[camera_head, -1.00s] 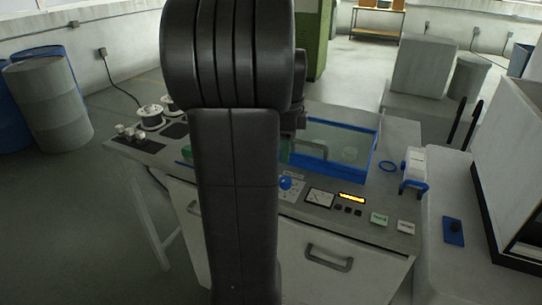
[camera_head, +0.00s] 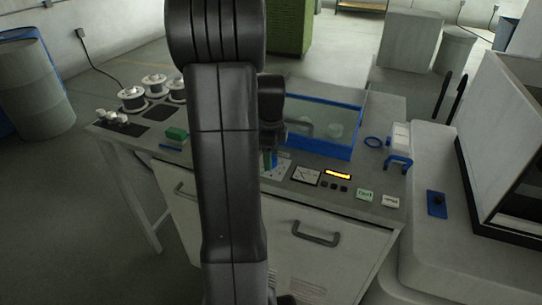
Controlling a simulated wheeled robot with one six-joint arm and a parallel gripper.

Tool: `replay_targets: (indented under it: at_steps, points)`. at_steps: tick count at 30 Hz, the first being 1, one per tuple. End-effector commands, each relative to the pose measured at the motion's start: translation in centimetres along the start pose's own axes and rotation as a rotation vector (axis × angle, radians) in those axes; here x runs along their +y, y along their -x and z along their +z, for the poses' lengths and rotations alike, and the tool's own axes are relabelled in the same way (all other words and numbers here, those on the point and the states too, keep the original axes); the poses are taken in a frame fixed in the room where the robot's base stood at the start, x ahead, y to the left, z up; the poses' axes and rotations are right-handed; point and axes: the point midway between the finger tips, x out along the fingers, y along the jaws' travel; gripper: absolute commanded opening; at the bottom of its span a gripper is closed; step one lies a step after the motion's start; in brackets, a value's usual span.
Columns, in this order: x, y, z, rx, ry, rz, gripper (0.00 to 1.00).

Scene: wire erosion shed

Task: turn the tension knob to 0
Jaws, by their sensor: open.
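The control strip along the front of the grey bench (camera_head: 345,200) carries a light dial plate (camera_head: 284,170), partly hidden behind my arm. The blue tension knob on that plate is mostly or wholly covered by my arm and gripper; its pointer and setting cannot be read. My gripper (camera_head: 269,163) points down right over the dial plate, at the right edge of my dark arm. It is open, with its fingers small and partly hidden. Whether the fingers touch the knob cannot be told.
Right of the dial are a meter (camera_head: 306,176), an orange lit display (camera_head: 338,175) and labelled buttons (camera_head: 365,195). Behind stands a blue-framed glass tank (camera_head: 340,150). Wire spools (camera_head: 153,85) and a green block (camera_head: 176,135) are at left. A drawer handle (camera_head: 315,235) sticks out below.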

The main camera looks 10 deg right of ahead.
Motion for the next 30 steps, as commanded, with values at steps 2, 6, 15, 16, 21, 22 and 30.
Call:
replay_targets:
  at_steps: [2, 6, 15, 16, 21, 22, 30]
  points:
    - [0.0, -0.45, -0.01, 0.0, 0.0, 0.0, 0.56]
    - [0.02, -0.72, -0.01, 0.0, 0.0, -0.001, 0.56]
    - [0.01, -0.7, -0.01, 0.0, 0.0, -0.001, 0.32]
    - [0.01, -0.7, 0.0, 0.0, 0.0, -0.001, 0.26]
    - [0.01, -0.69, 0.0, 0.0, 0.001, -0.001, 0.11]
    - [0.01, -0.69, 0.0, 0.0, 0.002, -0.001, 0.11]
    - [0.0, -0.66, -0.01, -0.002, 0.063, -0.001, 0.11]
